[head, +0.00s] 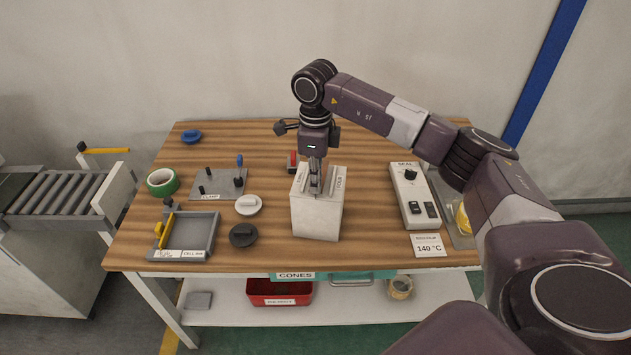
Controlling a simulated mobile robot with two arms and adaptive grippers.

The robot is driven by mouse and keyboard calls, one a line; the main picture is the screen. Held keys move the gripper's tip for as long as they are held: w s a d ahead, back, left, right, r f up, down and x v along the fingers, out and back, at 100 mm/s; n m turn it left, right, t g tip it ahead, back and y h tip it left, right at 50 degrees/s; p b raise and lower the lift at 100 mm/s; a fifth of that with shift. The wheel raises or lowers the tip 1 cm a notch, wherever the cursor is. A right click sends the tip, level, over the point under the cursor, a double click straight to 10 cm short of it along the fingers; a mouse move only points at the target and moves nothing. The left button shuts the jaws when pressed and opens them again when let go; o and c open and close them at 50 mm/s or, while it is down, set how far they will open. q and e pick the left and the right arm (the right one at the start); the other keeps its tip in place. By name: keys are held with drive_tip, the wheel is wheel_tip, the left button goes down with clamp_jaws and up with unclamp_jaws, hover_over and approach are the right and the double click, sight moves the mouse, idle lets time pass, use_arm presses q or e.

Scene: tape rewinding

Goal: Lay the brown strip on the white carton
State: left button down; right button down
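The white carton (316,216) stands upright on the wooden table, near the middle. My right gripper (315,186) points straight down over the carton's top, with its fingertips at or just above it. The fingers look close together, but they are too small to tell whether they are shut or hold anything. The gripper hides part of the carton's top. I cannot make out a brown strip there or elsewhere on the table. My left gripper is not in view.
Left of the carton are a white disc (248,205), a black disc (243,235), a clamp plate (218,185), a grey tray (200,238) and green tape (162,182). A seal control box (402,181) stands right. A small red object (292,160) sits behind the carton.

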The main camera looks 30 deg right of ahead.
drive_tip(key=shift+f+b, duration=0.35)
drive_tip(key=shift+f, duration=0.25)
idle(0.4)
drive_tip(key=c, duration=1.8)
unclamp_jaws()
drive_tip(key=shift+c, duration=0.2)
drive_tip(key=shift+r, duration=0.1)
drive_tip(key=shift+r+p, duration=2.3)
drive_tip(key=shift+r, duration=1.15)
